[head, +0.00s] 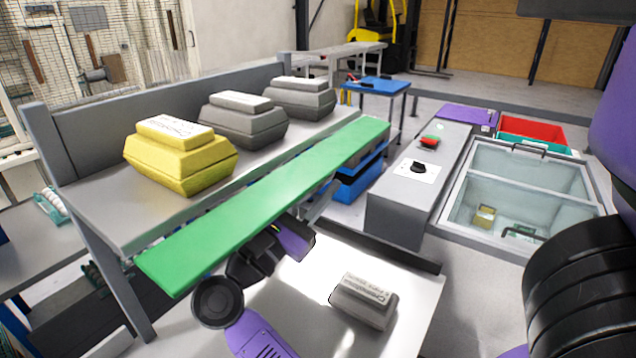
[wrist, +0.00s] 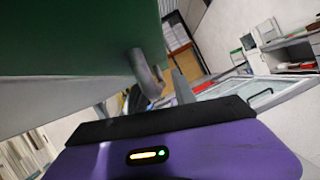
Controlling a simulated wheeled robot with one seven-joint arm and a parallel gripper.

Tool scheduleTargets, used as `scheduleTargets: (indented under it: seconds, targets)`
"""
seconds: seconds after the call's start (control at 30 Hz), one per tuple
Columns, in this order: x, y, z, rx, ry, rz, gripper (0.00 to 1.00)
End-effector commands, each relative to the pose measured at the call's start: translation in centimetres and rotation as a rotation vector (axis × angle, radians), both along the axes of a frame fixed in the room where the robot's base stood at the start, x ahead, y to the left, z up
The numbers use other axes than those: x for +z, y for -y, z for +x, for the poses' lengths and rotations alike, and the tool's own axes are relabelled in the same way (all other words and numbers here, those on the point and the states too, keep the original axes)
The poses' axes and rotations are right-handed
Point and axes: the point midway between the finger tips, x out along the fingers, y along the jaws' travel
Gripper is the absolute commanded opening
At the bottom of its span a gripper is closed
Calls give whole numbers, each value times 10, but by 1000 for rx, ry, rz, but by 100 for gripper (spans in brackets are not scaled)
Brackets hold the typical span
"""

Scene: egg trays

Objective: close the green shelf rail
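The green shelf rail (head: 275,205) is a long flat green board along the front edge of the grey shelf. It lies tilted outward, not upright. In the wrist view its green face (wrist: 75,38) fills the upper left, close to the camera. My gripper (head: 288,228) is below the rail's front edge, near the middle of its length, and the rail partly hides it. In the wrist view a grey curved piece (wrist: 147,74) and a grey pointed piece (wrist: 183,88) show beyond my purple gripper body. I cannot tell whether the fingers touch the rail.
A yellow egg box (head: 182,160) and two grey egg boxes (head: 243,122) stand on the shelf. Another grey box (head: 363,302) sits on the white table below. A glass-topped chest (head: 520,190) and a grey counter (head: 410,190) with buttons are at right.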

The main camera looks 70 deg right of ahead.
Motion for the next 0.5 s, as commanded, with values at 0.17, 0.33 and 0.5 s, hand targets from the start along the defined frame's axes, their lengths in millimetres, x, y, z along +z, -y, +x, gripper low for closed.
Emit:
scheduleTargets:
  seconds: [0.17, 0.33, 0.5]
  targets:
    - [0, 0, 0, 0, 0, 0, 25]
    - [0, 0, 0, 0, 0, 0, 0]
    - [0, 0, 0, -1, 0, 0, 0]
